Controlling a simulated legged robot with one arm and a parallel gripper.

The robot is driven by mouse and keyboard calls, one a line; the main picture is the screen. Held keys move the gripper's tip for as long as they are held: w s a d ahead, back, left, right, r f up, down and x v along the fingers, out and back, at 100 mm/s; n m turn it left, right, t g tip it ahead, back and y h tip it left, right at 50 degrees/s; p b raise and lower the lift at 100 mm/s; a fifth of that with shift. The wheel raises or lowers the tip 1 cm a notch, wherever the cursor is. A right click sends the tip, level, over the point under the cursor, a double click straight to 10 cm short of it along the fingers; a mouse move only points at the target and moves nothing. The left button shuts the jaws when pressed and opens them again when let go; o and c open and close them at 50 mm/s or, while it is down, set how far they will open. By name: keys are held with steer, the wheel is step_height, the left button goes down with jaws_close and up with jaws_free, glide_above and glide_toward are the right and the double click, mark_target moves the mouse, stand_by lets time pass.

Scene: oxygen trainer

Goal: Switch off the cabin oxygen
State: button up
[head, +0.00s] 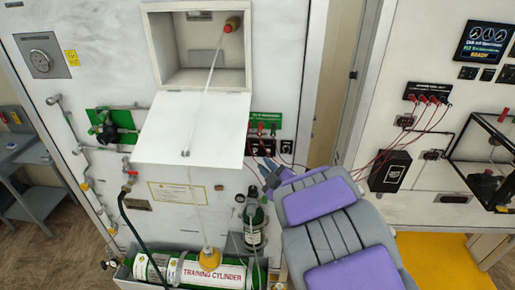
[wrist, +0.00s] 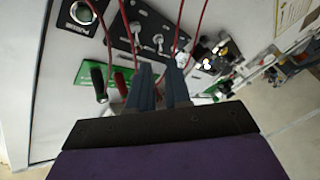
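The small switch panel (head: 262,148) is on the white wall under a green label (head: 266,119), with red and black leads in front of it. My gripper (head: 266,169) is just below the panel in the head view. In the wrist view its blue-grey fingers (wrist: 159,68) have a narrow gap with nothing held, near the switches. Whether they touch anything cannot be told.
A white training cylinder (head: 215,274) lies below. Another panel (head: 428,90) with leads is at right.

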mark_target(254, 151)
steer(key=shift+p+x, duration=0.85)
steer(key=shift+x, duration=2.2)
steer(key=shift+a, duration=0.1)
steer(key=shift+c, duration=0.3)
jaws_close()
